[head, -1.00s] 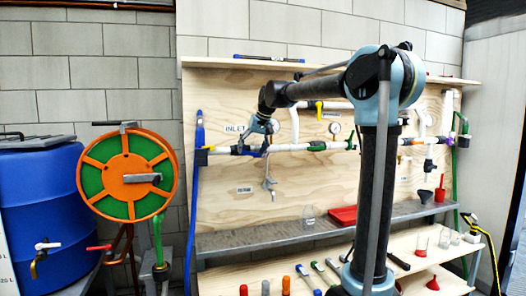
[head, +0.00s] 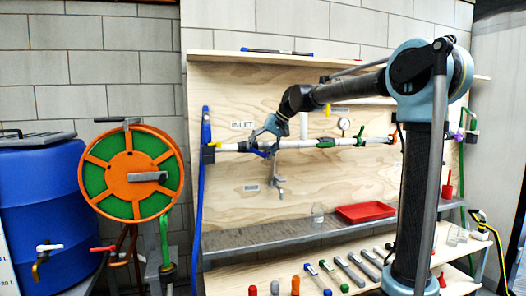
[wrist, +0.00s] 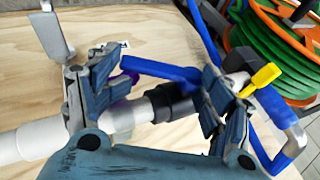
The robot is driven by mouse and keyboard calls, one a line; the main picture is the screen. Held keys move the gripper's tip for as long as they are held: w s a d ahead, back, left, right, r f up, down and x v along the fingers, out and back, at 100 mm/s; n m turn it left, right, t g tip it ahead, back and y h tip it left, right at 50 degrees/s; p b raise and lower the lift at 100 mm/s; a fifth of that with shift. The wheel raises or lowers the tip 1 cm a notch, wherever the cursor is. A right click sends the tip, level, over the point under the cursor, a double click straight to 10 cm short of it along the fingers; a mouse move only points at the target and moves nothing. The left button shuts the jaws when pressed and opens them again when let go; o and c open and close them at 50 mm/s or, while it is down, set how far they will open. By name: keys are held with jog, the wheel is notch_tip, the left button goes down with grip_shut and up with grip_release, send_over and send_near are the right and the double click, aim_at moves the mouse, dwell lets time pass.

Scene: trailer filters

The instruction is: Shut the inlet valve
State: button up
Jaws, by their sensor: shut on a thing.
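The inlet valve's blue lever handle (wrist: 160,69) lies across the gap between my fingers in the wrist view, roughly along the pipe. My gripper (wrist: 158,82) is shut on it, one finger at each end. The grey-white inlet pipe (wrist: 118,118) with a black fitting (wrist: 173,101) runs just behind the lever. In the head view my gripper (head: 268,143) is at the pipe (head: 350,141), just right of the INLET label (head: 242,125). The valve body is mostly hidden by my gripper.
A yellow lever (wrist: 262,77) stands beside my right finger in the wrist view. A metal hook (head: 278,185) hangs below the pipe. A pressure gauge (head: 343,124) sits to the right. A red tray (head: 365,212) and glass jar (head: 318,213) stand on the shelf below. A hose reel (head: 130,171) is at left.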

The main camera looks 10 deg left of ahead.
jog(key=o, duration=1.5)
jog(key=shift+f, duration=0.15)
jog(key=shift+d, duration=0.1)
jog(key=shift+v, duration=3.95)
